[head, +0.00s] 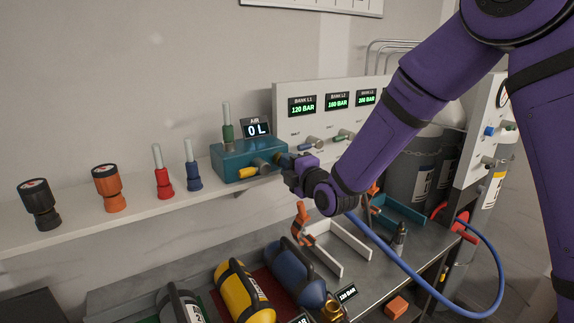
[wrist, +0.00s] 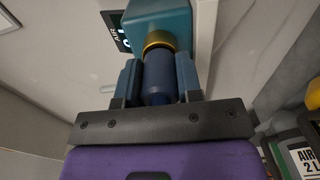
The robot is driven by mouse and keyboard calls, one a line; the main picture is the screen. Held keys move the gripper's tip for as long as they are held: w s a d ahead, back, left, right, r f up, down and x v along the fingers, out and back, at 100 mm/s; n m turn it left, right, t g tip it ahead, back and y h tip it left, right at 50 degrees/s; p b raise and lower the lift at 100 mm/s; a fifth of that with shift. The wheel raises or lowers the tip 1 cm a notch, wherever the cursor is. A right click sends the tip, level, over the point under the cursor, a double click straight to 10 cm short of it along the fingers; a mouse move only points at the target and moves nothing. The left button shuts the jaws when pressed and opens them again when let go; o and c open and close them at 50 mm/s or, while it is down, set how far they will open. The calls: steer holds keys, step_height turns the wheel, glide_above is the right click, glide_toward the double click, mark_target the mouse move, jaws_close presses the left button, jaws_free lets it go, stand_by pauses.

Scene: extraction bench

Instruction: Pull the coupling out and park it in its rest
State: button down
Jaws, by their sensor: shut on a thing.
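The coupling (wrist: 160,82) is a dark blue cylinder. In the wrist view its far end meets a brass ring on the teal box (wrist: 184,22); I see no gap between them. My gripper (wrist: 158,84) has one finger on each side of the coupling and is shut on it. In the head view my gripper (head: 287,168) is at the right end of the teal box (head: 231,159), which stands on the shelf, and hides most of the coupling. A blue hose (head: 412,279) loops from below my wrist to the right. I cannot tell which thing is the coupling's rest.
A display (head: 256,129) reading "AIR 0 L" stands behind the box. A panel of bar readouts (head: 322,90) is behind my arm. Below are the bench with yellow (head: 243,292) and blue (head: 293,268) cylinders, orange hooks (head: 300,222) and a white bracket (head: 342,248). Gauges and fittings line the shelf's left.

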steer(key=shift+s+d, duration=0.25)
steer(key=shift+s, duration=0.1)
steer(key=shift+v, duration=2.4)
